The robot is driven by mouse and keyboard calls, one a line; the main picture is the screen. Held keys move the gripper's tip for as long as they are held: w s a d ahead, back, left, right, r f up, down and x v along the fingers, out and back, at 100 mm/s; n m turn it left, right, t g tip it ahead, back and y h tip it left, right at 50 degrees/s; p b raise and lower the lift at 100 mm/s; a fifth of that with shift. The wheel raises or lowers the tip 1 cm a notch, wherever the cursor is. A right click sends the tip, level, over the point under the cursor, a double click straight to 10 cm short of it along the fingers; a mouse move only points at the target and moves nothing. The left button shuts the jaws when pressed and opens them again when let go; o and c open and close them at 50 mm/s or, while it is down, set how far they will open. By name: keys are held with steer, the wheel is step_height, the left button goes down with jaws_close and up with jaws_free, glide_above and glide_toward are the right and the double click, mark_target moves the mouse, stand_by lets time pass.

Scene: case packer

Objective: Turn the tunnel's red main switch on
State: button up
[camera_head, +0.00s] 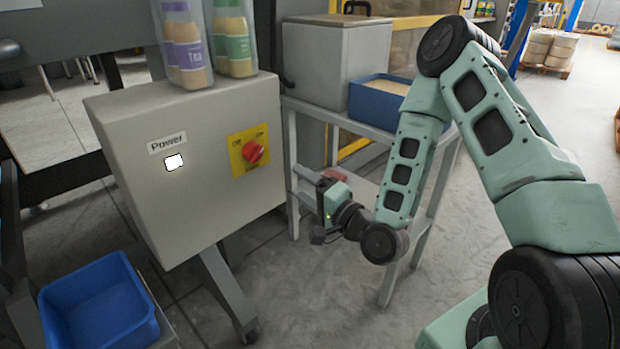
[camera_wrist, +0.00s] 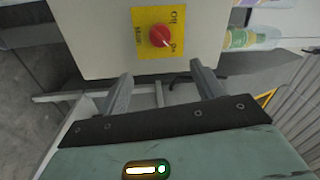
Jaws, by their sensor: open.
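The red main switch (camera_head: 253,152) is a round knob on a yellow plate (camera_head: 237,160) on the front of a grey cabinet (camera_head: 215,205). In the wrist view the knob (camera_wrist: 160,36) is above and beyond the fingertips. Its pale mark points to the lower right there, toward the label that seems to read On. A white, bright lamp (camera_head: 174,163) sits under the Power label. My gripper (camera_head: 312,205) is open and empty, right of and below the knob, apart from it. Both fingers show in the wrist view (camera_wrist: 163,80).
Bottles in clear holders (camera_head: 205,45) stand on the cabinet. A grey metal stand (camera_head: 385,125) behind my gripper carries a grey box (camera_head: 325,60) and a blue bin (camera_head: 375,105). An empty blue tray (camera_head: 100,305) sits at lower left. Open floor lies below my gripper.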

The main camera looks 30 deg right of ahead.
steer(key=shift+s+d+p, duration=0.15)
steer(key=shift+s+p, duration=0.55)
steer(key=shift+p, duration=0.25)
steer(key=shift+f, duration=0.1)
steer(key=s+a+n+g, duration=0.4)
steer(key=a+n+g, duration=0.7)
steer(key=a+n, duration=0.15)
steer(key=s+r+n+g+h, duration=0.3)
steer(key=s+r+n+g, duration=0.15)
steer(key=s, duration=0.65)
steer(key=s+r+n+g+h, duration=0.25)
steer(key=s+r, duration=0.25)
steer(key=s, duration=0.6)
step_height(320, 180, up, 21)
steer(key=p, duration=2.1)
steer(key=shift+d+r, duration=0.2)
steer(key=shift+d, duration=0.1)
